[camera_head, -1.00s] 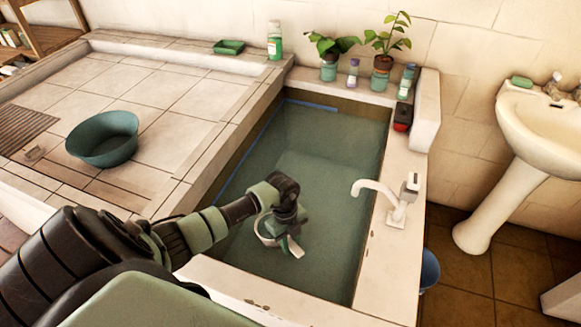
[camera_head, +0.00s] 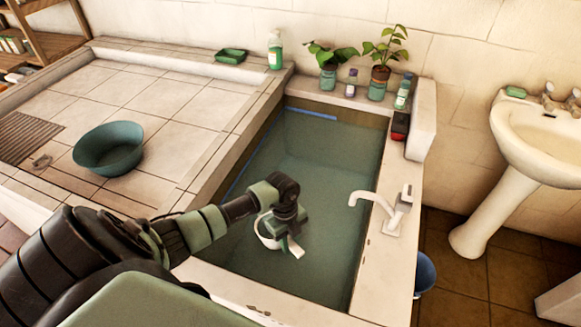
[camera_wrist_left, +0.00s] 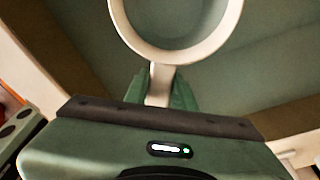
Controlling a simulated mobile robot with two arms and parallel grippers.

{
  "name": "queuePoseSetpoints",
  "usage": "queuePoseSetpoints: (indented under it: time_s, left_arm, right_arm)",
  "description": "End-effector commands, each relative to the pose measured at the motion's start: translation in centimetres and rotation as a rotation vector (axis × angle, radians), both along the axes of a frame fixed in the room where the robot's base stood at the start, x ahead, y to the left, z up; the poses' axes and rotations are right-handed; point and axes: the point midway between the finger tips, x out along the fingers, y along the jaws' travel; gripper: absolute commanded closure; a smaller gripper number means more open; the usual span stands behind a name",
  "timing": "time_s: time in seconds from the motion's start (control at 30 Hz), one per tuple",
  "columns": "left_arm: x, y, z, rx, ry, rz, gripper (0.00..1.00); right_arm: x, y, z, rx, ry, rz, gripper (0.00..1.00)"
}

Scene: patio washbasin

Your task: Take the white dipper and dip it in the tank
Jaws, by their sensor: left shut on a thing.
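The white dipper (camera_head: 267,240) is in my left gripper (camera_head: 290,228), over the near left part of the tank (camera_head: 330,160). In the left wrist view the dipper's round white rim (camera_wrist_left: 178,58) shows at the top, and its handle (camera_wrist_left: 160,84) runs down between the green fingers of my left gripper (camera_wrist_left: 160,92), which are shut on it. The tank is filled with greenish water. The inside of the dipper looks greenish, the same tone as the water. I cannot tell whether its bowl touches the water. My right gripper is not in view.
A white tap (camera_head: 375,198) stands on the tank's right ledge. Potted plants (camera_head: 380,75) and bottles line the back ledge. A teal basin (camera_head: 108,148) sits on the tiled counter (camera_head: 150,95) at left. A white sink (camera_head: 545,130) stands at right, and a blue bucket (camera_head: 425,273) is on the floor.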

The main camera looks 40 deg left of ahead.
Motion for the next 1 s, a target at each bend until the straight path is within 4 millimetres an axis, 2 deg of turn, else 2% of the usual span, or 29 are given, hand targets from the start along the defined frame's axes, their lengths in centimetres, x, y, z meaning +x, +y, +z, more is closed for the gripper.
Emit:
queuePoseSetpoints:
  time_s: [0.47, 1.0]
  left_arm:
    - [0.1, 0.0, 0.1, 0.000, -0.002, 0.000, 1.00]
    - [0.1, 0.0, 6.3, 0.042, -0.013, -0.001, 1.00]
  right_arm:
    - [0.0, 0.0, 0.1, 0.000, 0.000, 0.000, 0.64]
    - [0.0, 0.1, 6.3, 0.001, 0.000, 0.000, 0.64]
